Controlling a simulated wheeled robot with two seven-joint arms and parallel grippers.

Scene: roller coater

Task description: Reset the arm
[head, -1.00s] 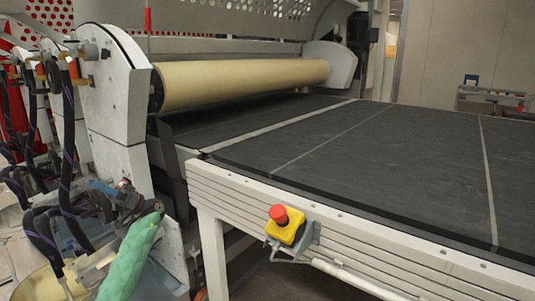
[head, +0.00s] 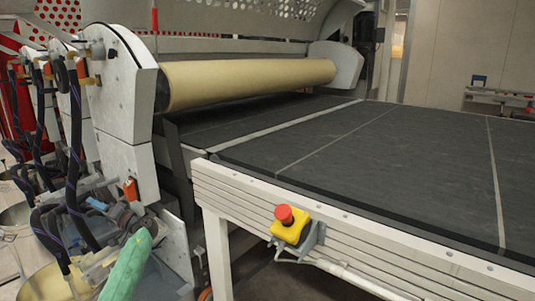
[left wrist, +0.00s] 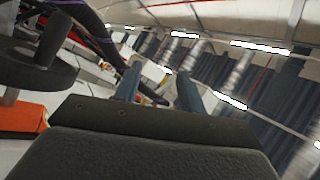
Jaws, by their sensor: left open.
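My left gripper (left wrist: 160,85) shows in the left wrist view with its two blue-grey fingers apart and nothing held between them. In the head view it is small and partly lost among the hoses at the lower left, beside the machine's side housing. The roller coater's pale yellow roller (head: 250,83) lies across the machine, above the dark conveyor belt (head: 380,160). My right gripper is in neither view.
Black hoses (head: 73,130) hang close around the lower left. A red emergency button on a yellow box (head: 291,225) sticks out from the white conveyor frame (head: 240,195). In the left wrist view, a black knob (left wrist: 40,72) is close at the left.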

